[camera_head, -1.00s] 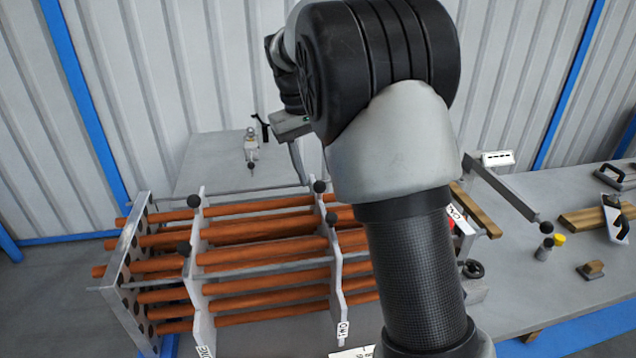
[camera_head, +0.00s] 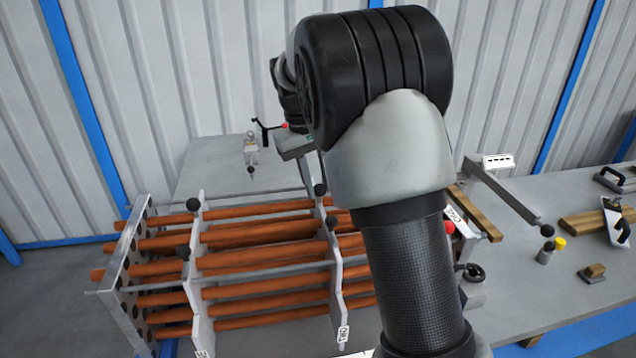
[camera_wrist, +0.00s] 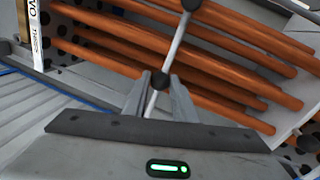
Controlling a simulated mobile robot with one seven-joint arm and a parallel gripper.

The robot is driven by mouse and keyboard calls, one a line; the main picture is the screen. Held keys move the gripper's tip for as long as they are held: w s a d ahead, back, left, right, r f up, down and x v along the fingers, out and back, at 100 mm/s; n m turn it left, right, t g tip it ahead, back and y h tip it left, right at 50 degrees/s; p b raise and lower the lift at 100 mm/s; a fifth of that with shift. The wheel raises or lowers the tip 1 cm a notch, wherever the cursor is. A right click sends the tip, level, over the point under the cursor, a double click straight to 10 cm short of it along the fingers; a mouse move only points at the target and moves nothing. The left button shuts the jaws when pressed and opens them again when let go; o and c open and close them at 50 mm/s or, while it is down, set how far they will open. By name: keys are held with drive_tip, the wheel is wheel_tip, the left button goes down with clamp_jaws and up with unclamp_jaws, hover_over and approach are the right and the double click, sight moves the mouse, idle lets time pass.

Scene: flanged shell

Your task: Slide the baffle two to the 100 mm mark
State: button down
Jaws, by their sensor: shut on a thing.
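Baffle two (camera_head: 336,275), a pale upright plate with black knobs, stands across the orange tubes (camera_head: 265,260) in the middle of the bundle. Its small tag (camera_head: 343,334) is hard to read. My gripper (camera_wrist: 158,80) is at the far end of this baffle, by its far black knob (camera_head: 320,189). In the wrist view the two fingers close on a pale bar beside a black knob, with another knob at the bar's other end. The exact contact is small and partly hidden in the head view. No 100 mm mark is readable.
Another baffle (camera_head: 196,280) stands to the left, and a perforated end plate (camera_head: 122,280) lies beyond it. My arm hides the bundle's right part. A small clamp-like fixture (camera_head: 251,150) stands on the bench behind. Blocks and tools lie on the right bench (camera_head: 520,290).

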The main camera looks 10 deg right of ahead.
drive_tip(key=d+p, duration=0.1)
drive_tip(key=d, duration=0.9)
drive_tip(key=shift+p, duration=0.3)
drive_tip(key=c, duration=1.5)
unclamp_jaws()
drive_tip(key=shift+o, duration=0.2)
drive_tip(key=a+r+p, duration=0.2)
drive_tip(key=a+r, duration=0.1)
drive_tip(key=r, duration=1.4)
drive_tip(key=shift+s+a, duration=0.15)
drive_tip(key=shift+s, duration=0.15)
drive_tip(key=shift+s+r, duration=0.1)
drive_tip(key=shift+r, duration=0.05)
